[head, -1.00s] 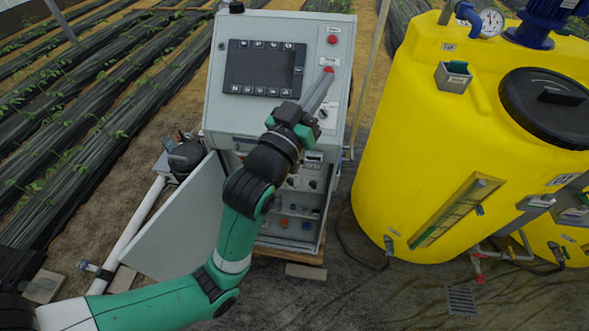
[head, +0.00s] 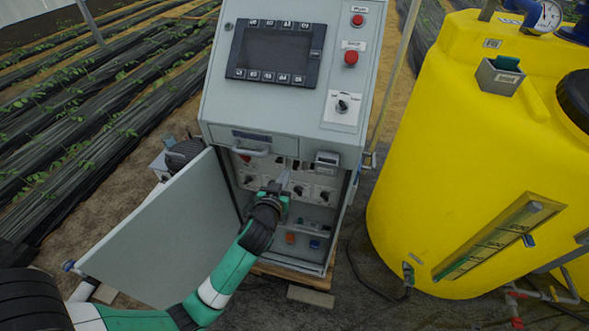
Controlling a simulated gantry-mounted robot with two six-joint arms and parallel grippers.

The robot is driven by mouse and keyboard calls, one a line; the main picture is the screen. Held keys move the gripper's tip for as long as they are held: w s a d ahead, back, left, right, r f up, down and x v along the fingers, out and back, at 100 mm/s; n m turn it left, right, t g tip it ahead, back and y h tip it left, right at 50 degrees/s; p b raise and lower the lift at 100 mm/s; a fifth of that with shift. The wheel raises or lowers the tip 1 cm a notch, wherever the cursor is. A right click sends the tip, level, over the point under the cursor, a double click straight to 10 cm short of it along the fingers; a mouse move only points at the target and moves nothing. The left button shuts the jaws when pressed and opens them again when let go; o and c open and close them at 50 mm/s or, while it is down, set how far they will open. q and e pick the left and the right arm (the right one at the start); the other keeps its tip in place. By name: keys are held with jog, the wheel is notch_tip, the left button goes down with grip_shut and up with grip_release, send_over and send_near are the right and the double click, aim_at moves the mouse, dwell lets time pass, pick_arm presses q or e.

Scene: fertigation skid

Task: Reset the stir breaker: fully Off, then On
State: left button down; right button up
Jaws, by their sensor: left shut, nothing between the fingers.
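My left gripper (head: 283,178) is shut and empty. Its fingertips point up into the open lower compartment of the grey control cabinet (head: 220,115), in front of a row of rotary breakers on white plates. One breaker (head: 248,181) shows left of the gripper and another (head: 323,196) shows to its right; a further one (head: 299,190) lies just right of the fingers. The gripper partly hides the middle of the row. The labels are too small to read, so I cannot tell which is the stir breaker or how its handle stands. My right gripper is out of view.
The cabinet door (head: 160,235) hangs open at the left. Above are a screen (head: 275,52), a red button (head: 351,58) and a selector switch (head: 343,104). Orange (head: 290,238) and blue (head: 314,244) items sit low inside. A yellow tank (head: 420,190) stands at the right.

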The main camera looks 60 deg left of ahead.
pick_arm(q)
jog(key=b, duration=0.2)
send_over(294, 168)
jog(key=s+d, duration=0.1)
jog(key=d, duration=0.1)
notch_tip(294, 168, down, 2)
jog(key=f, duration=0.1)
jog(key=shift+a+f+b, duration=0.2)
jog(key=shift+f+b, duration=0.7)
jog(key=shift+f, duration=0.8)
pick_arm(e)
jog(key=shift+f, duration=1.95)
